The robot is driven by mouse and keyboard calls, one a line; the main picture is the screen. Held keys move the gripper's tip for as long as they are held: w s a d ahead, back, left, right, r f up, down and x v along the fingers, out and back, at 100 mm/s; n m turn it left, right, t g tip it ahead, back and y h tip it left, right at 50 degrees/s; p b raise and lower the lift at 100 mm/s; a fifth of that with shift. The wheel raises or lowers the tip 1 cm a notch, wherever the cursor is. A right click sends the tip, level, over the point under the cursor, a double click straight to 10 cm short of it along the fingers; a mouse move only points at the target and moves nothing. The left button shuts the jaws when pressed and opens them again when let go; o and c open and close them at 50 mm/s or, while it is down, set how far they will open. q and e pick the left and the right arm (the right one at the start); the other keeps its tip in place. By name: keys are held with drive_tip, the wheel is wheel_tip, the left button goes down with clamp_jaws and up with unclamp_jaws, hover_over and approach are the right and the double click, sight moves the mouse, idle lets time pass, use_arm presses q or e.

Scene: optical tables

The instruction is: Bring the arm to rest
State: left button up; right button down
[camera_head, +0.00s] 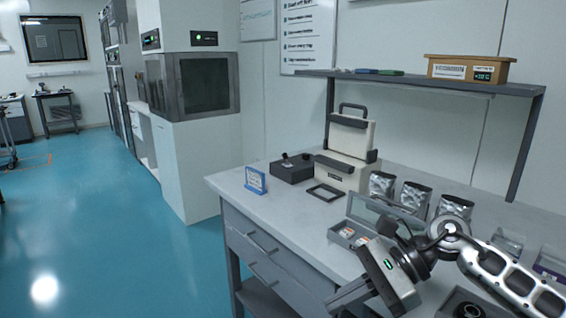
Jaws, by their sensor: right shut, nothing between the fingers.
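My right arm comes in from the lower right over the bench. Its gripper (349,297) hangs in front of the bench's front edge, pointing down and left. Its fingers are together with nothing between them, and it is apart from the things on the bench. My left gripper does not show.
The grey bench (285,218) bears a cream case-like device (345,150), a black box (292,167), a blue sign (255,180), several silver pouches (414,197) and an open tray (343,236). A shelf (430,82) holds a cardboard box (466,69). The blue floor at left is clear.

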drive_tip(key=s+a+r+m+t+y, duration=0.1)
drive_tip(key=s+a+m+t+y, duration=0.15)
drive_tip(key=a+m+y, duration=0.55)
drive_tip(key=d+f+m+t+h, duration=0.45)
drive_tip(key=m+t, duration=0.35)
drive_tip(key=m, duration=0.8)
drive_tip(key=d+f+m+t+h, duration=0.3)
drive_tip(key=f+m+t+h, duration=0.4)
drive_tip(key=m, duration=0.9)
drive_tip(key=s+d+f+m+g+h, duration=0.2)
drive_tip(key=s+f+m, duration=0.4)
drive_tip(key=m, duration=0.1)
drive_tip(key=s+d+f+m+g+h, duration=0.3)
drive_tip(key=s+f+m, duration=0.4)
drive_tip(key=shift+d+f+m+g, duration=0.15)
drive_tip(key=shift+d+m+g, duration=0.05)
drive_tip(key=shift+m+g, duration=0.2)
